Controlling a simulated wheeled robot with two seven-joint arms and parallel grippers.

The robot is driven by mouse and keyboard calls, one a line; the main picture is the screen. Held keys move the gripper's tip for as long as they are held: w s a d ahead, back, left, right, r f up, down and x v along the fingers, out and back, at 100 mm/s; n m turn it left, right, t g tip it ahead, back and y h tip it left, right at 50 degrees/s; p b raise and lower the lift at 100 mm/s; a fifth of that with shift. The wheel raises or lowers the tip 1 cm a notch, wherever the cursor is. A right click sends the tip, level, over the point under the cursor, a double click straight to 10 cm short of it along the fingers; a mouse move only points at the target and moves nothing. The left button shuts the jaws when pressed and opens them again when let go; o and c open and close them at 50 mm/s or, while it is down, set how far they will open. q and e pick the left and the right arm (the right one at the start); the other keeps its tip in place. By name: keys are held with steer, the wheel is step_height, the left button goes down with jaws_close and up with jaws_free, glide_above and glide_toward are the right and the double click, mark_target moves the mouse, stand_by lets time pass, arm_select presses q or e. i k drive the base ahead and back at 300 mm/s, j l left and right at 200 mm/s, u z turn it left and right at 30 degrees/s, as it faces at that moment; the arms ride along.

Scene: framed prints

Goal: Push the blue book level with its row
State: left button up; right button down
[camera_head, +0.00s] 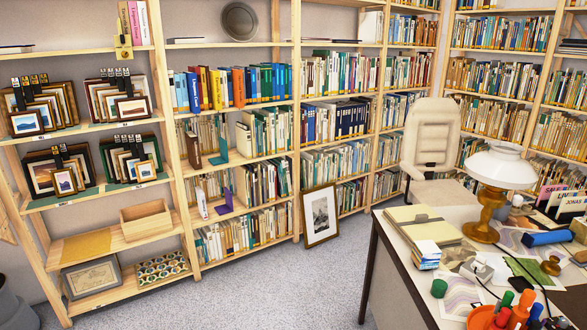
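A row of upright books in blue, yellow, orange and dark green fills the upper middle shelf (237,106). At the row's left end a light blue book (181,92) stands next to another blue book (194,92). Several more blue books stand further right in that row and on the shelves around it. I cannot tell from this distance which blue book stands out of line with its neighbours. Neither of my grippers is in view.
A framed print (320,215) leans against the shelves on the floor. A cluttered desk (400,262) with a lamp (500,168) fills the lower right, and a beige chair (431,140) stands behind it. Small framed pictures crowd the left shelves. The grey carpet (270,290) before the shelves is clear.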

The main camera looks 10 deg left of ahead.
mark_target(191, 76)
steer(key=i+u, duration=0.9)
steer(key=i+l+u, duration=0.3)
steer(key=u, duration=0.15)
steer(key=i+l+u, duration=0.7)
steer(key=l, duration=0.15)
steer(key=i+l+u, duration=0.2)
steer(key=l, duration=0.15)
steer(key=i+l+u, duration=0.2)
steer(key=l, duration=0.2)
steer(key=i+l+u, duration=0.2)
steer(key=l, duration=0.2)
steer(key=k, duration=0.1)
